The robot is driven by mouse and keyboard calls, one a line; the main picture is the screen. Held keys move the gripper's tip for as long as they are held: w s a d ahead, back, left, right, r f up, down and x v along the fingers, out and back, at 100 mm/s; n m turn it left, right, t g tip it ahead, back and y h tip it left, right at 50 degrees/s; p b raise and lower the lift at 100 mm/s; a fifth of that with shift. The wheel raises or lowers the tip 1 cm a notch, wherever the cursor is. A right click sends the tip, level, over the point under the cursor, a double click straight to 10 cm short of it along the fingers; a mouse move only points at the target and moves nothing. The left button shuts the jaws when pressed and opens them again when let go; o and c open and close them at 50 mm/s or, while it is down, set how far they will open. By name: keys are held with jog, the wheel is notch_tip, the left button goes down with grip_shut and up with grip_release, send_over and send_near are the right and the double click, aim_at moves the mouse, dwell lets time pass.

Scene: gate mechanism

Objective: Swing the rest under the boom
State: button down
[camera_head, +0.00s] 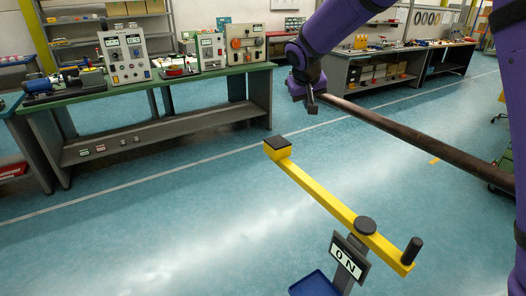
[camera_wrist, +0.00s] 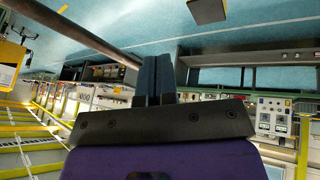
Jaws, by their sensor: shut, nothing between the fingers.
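The boom (camera_head: 420,138) is a long brown round bar slanting from beside my gripper down to the right edge. It also shows at the upper left of the wrist view (camera_wrist: 85,28). The rest is a yellow arm (camera_head: 325,198) with a dark pad (camera_head: 278,143) on its far end, a round dark pivot cap and an upright black handle (camera_head: 412,250) at its near end. In the picture, the pad is below and left of the boom, apart from it. My gripper (camera_head: 312,106) is shut and empty by the boom's far end; its fingers (camera_wrist: 157,80) point up in the wrist view.
A post under the rest carries an "ON" sign (camera_head: 346,261), with a blue tray (camera_head: 314,285) beside it. A green-topped workbench (camera_head: 140,85) with instruments stands at the left, another bench (camera_head: 400,55) behind. The blue floor between is clear.

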jog(key=w+a+f+n, duration=0.1)
jog(key=w+a+f, duration=0.2)
jog(key=a+f, duration=0.6)
jog(key=w+a+f+n+t, duration=0.1)
jog(key=w+a+f+n, duration=0.1)
jog(key=a+f, duration=0.7)
jog(key=shift+w+a+f+t, duration=0.2)
jog(key=shift+w+a+t, duration=0.15)
jog(key=shift+w, duration=0.35)
jog(key=w+d+f, duration=0.5)
jog(key=w+f, duration=0.3)
jog(key=shift+d, duration=0.15)
